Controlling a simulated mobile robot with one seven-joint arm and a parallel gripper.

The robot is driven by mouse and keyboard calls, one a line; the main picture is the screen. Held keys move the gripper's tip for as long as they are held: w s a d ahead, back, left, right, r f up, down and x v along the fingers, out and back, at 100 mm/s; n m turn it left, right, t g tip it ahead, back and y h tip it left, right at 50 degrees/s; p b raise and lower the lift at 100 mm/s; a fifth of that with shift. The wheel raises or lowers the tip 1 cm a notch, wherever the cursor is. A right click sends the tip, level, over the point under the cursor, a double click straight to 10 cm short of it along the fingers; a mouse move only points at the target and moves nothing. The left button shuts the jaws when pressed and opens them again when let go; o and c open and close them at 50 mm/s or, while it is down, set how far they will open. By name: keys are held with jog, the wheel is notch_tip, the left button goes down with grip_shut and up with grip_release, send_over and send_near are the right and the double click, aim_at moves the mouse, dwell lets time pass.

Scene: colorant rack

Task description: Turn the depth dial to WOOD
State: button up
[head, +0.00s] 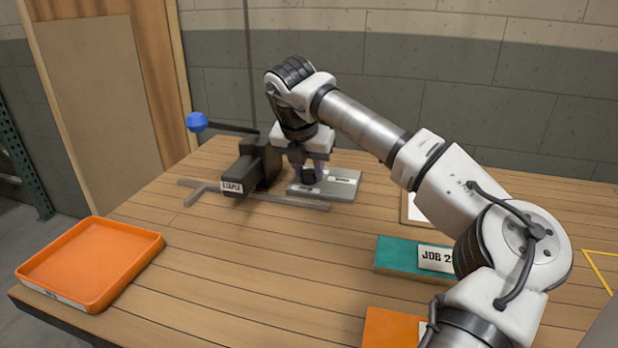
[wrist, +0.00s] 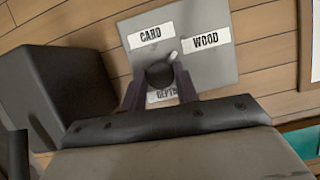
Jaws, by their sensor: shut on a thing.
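The dark round depth dial (wrist: 160,74) sits on a grey plate (wrist: 190,18). The plate carries a CARD label (wrist: 150,35) at upper left, a WOOD label (wrist: 206,39) at upper right and a partly hidden DEPTH label (wrist: 163,95). The dial's pale pointer (wrist: 172,56) points up and slightly right, between CARD and WOOD. My gripper (wrist: 160,82) is shut on the dial, one finger on each side. In the head view my gripper (head: 307,170) reaches down onto the grey plate (head: 345,187), and the dial is mostly hidden.
A dark machine labelled STAPLE (head: 262,165), with a blue-knobbed lever (head: 197,122), stands just left of the plate. An orange tray (head: 90,262) is at front left. A teal JOB block (head: 395,255) and an orange item (head: 388,328) lie at right. The middle table is clear.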

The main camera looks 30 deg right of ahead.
jog(key=shift+w+m+g+b, duration=0.1)
jog(key=shift+m+g+b, duration=0.4)
jog(key=shift+m, duration=0.6)
jog(key=o, duration=1)
